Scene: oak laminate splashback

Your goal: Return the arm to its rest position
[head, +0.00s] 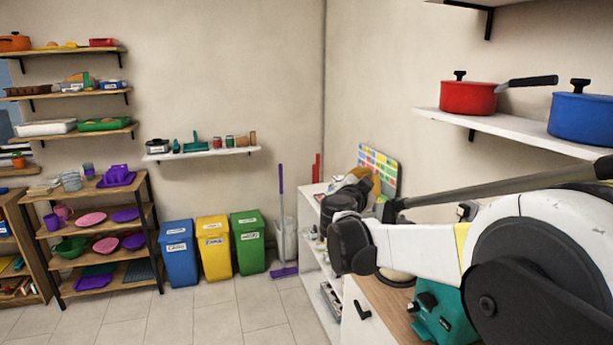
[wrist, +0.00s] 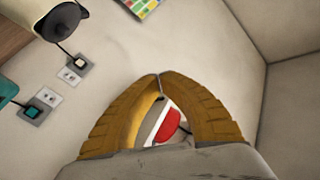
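My arm reaches in from the right in the head view, over the wooden counter, bent back toward the far white shelf unit. My gripper (head: 374,183) is partly hidden behind the arm's dark joints there. In the wrist view my gripper (wrist: 160,76) shows two ribbed tan fingers whose tips meet. Through the gap between the fingers I see red, white and yellow surfaces; I cannot tell what they belong to, and nothing is clearly gripped.
A teal appliance (head: 440,314) stands on the counter below my arm. A wall shelf (head: 512,126) holds a red pot (head: 468,97) and a blue pot (head: 582,115) above it. A colourful board (head: 378,168) is by the wall. Floor (head: 215,310) is open at left.

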